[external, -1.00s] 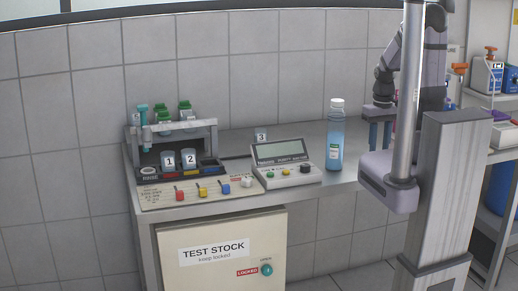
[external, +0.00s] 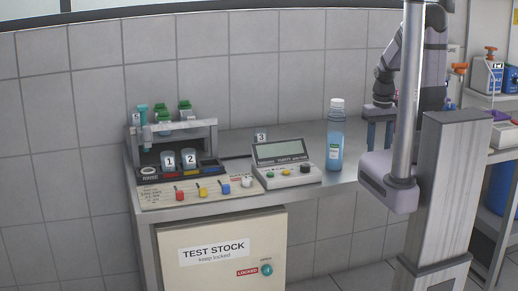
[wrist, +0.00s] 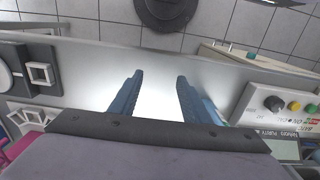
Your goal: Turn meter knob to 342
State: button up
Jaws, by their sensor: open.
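The meter (external: 287,164) is a light-grey box with a tilted display, standing on the steel bench left of the blue bottle. Its dark round knob (external: 305,167) is at the right end of its front panel, beside a yellow and a green button. In the wrist view the knob (wrist: 274,103) shows at the right, with the meter panel (wrist: 262,91) partly cut off by the frame edge. My gripper (wrist: 157,77) has two blue fingers, apart and empty, over the bench and to the left of the knob in that view. In the external view my gripper (external: 379,126) is right of the bottle, partly hidden by my column.
A blue bottle (external: 335,140) with a white cap stands between the meter and my gripper. A rack (external: 175,145) with green-capped items and a panel of coloured levers (external: 202,190) are at the left. A shelf with containers (external: 490,75) is at the right.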

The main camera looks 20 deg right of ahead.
jog(key=shift+a+r+n, duration=0.25)
jog(key=shift+a+n, duration=0.05)
jog(key=shift+a, duration=0.25)
jog(key=s+a+n+g+p, duration=0.1)
jog(key=s+a+n+p, duration=0.25)
jog(key=a, duration=0.45)
notch_tip(320, 180, up, 4)
jog(key=r+n+t+p, duration=0.1)
jog(key=n+p, duration=0.1)
jog(key=n, duration=0.2)
send_over(306, 165)
jog(key=shift+w+a+f, duration=0.1)
jog(key=shift+a+f, duration=0.1)
jog(key=shift+f, duration=0.05)
jog(key=shift+r, duration=0.1)
jog(key=shift+d, duration=0.1)
jog(key=shift+f, duration=0.8)
jog(key=shift+f+p, duration=0.6)
jog(key=shift+f, duration=2.3)
